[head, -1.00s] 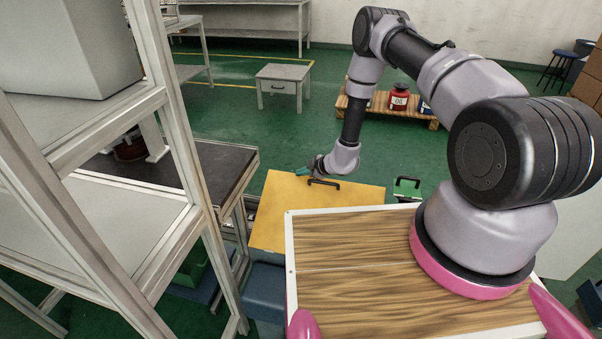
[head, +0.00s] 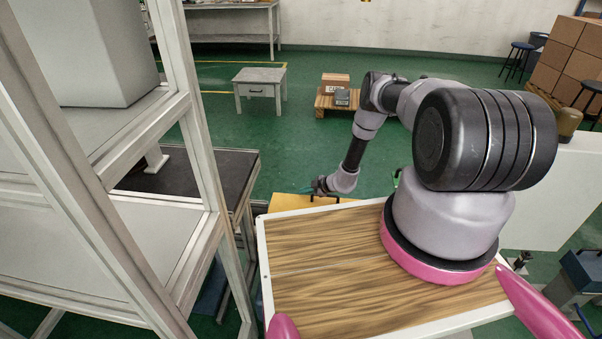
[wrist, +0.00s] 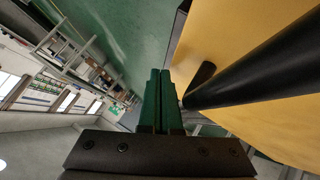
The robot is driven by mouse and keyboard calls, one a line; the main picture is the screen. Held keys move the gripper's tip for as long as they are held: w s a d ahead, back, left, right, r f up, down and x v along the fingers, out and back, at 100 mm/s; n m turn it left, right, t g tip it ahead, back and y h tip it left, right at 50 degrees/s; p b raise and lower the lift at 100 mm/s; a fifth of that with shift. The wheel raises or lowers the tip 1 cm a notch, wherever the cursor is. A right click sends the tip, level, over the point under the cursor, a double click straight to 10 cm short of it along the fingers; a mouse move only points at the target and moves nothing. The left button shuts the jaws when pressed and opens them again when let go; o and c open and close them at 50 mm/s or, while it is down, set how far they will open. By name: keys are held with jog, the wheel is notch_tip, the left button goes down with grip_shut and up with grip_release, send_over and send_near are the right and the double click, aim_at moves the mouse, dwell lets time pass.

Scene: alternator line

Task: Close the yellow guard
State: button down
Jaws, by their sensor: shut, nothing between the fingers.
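The yellow guard (head: 289,201) shows in the head view as a flat panel beyond my wooden top, which hides most of it. In the wrist view the guard (wrist: 225,50) fills the right side, with its black bar handle (wrist: 262,75) close to the camera. My gripper (wrist: 161,88) has green fingers pressed together with nothing between them. The fingertips are just left of the handle and its mount; I cannot tell whether they touch it. In the head view my gripper (head: 306,189) is at the guard's far left edge, beside the handle.
A grey metal frame with shelves (head: 195,150) stands close on the left, beside a dark-topped bench (head: 190,172).

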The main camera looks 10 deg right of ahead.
jog(key=v, duration=1.1)
jog(key=shift+w, duration=0.1)
jog(key=w+a+r+n+g+y, duration=0.1)
jog(key=w+a+r+n, duration=0.1)
jog(key=r+n, duration=1.05)
jog(key=w+a+r+n+g+y, duration=0.1)
jog(key=w+a+r+n, duration=0.3)
jog(key=r, duration=1.6)
jog(key=s+r+n+g, duration=0.1)
jog(key=s+r+n, duration=0.25)
jog(key=r, duration=0.35)
jog(key=s+r+n, duration=0.2)
jog(key=r+n, duration=0.3)
jog(key=r, duration=0.1)
jog(key=s+r+n+h, duration=0.4)
jog(key=s+r+n, duration=1.05)
jog(key=r, duration=0.35)
jog(key=s+d+r+n+t+h, duration=0.1)
jog(key=s+d+r+n, duration=0.1)
jog(key=s+n, duration=0.4)
jog(key=s+d+r+n+t+h, duration=0.2)
jog(key=s+r+n, duration=0.2)
jog(key=s, duration=0.8)
jog(key=shift+d+n, duration=0.35)
jog(key=shift+n, duration=0.5)
